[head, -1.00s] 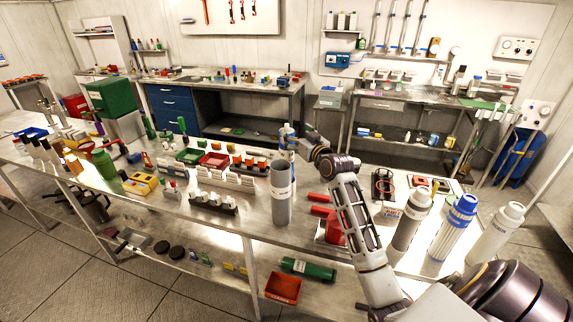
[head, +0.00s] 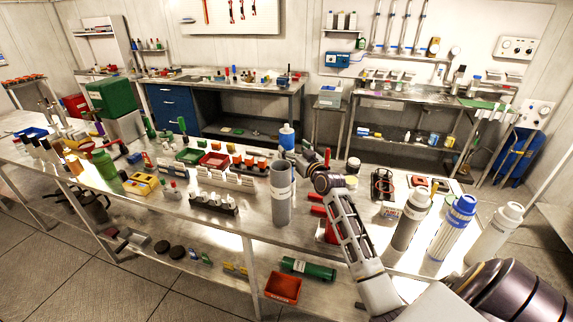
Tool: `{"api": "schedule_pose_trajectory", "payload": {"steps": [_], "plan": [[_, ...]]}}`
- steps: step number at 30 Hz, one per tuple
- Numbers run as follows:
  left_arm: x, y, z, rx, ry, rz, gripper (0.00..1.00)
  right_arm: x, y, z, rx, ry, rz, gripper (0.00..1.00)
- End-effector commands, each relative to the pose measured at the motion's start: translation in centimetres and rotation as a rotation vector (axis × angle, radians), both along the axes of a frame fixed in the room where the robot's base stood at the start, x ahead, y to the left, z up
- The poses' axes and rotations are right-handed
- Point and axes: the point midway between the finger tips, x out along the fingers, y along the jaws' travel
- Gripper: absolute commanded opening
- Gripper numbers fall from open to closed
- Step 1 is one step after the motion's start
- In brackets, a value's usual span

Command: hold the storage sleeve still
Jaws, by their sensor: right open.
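A grey upright open-topped tube, which looks like the storage sleeve (head: 282,207), stands near the front edge of the long metal table. My right gripper (head: 291,157) is open, just behind and to the right of the tube's upper rim. Part of it is hidden by the tube, and I cannot tell whether it touches. My right arm reaches in from the lower right. My left gripper is not in view.
A blue-capped bottle (head: 287,137) stands behind the tube. Right of my arm stand a grey canister (head: 408,222), a blue-capped canister (head: 452,231) and a white canister (head: 491,236). A rack of small bottles (head: 213,203) is left of the tube.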

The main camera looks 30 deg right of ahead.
Motion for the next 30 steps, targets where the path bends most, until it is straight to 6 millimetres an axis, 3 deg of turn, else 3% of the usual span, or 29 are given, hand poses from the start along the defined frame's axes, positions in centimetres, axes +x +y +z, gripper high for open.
{"api": "schedule_pose_trajectory", "payload": {"steps": [14,30], "plan": [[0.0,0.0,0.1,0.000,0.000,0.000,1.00,0.4,0.0,0.0,0.001,0.000,0.000,0.79],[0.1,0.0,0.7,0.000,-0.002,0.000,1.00,4.6,-0.4,0.1,0.001,0.000,0.000,0.79]]}}
